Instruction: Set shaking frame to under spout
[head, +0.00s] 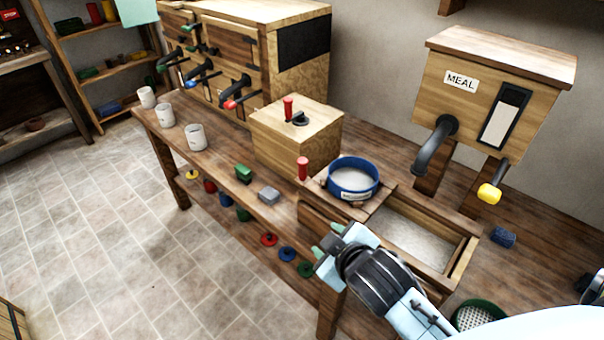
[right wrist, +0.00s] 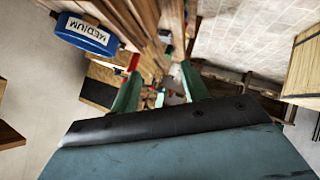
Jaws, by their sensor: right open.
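The shaking frame (head: 384,198) looks like a wooden carrier across the left end of the trough, with a red upright handle (head: 302,168) at its left. A blue-rimmed sieve (head: 353,180) sits on it; its label reads MEDIUM in the right wrist view (right wrist: 88,33). The black curved spout (head: 432,147) comes out of the MEAL box (head: 500,85), right of and behind the sieve. My right gripper (head: 328,241) is open and empty, in front of the trough and below the red handle in the picture. My left gripper is out of view.
The trough (head: 462,262) holds pale meal and is open right of the sieve. A lidded wooden box (head: 296,135) with a red knob stands behind left. White cups (head: 195,137) and small blocks line the bench's front. A green sieve (head: 478,315) lies low right.

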